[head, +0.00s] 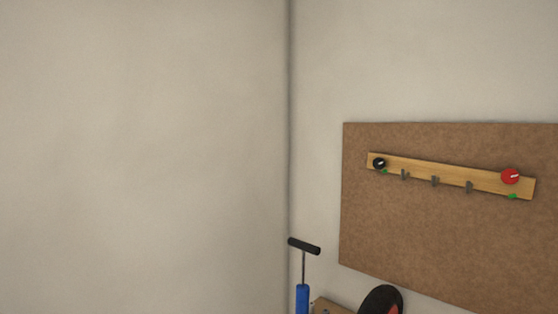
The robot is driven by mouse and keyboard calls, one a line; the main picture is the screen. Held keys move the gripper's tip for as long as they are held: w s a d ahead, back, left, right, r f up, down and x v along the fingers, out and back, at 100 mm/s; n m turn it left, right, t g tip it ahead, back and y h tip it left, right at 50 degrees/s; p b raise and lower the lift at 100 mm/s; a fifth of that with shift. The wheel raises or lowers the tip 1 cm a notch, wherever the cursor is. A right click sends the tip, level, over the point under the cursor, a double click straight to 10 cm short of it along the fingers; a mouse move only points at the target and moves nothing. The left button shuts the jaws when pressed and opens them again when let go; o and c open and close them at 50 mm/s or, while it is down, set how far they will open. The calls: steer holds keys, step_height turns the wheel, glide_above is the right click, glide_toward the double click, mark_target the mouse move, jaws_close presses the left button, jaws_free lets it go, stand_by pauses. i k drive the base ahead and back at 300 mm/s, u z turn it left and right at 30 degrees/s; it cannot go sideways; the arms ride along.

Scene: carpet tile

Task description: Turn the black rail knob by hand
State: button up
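The black rail knob (379,163) sits at the left end of a light wooden rail (452,174) in the head view. It is round with a pale pointer mark, and a small green mark (385,171) lies just below it to the right. A red knob (510,176) with a white pointer sits at the rail's right end, with another green mark (513,196) below it. My gripper is not in view.
The rail is on a brown board (440,230) on the right wall, with several grey hooks (435,181) between the knobs. A blue pump (303,296) with a black T-handle stands below, beside a dark round object (381,299). The left wall is bare.

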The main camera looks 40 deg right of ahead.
mark_target(379, 163)
steer(key=i, duration=1.1)
steer(key=z, duration=3.15)
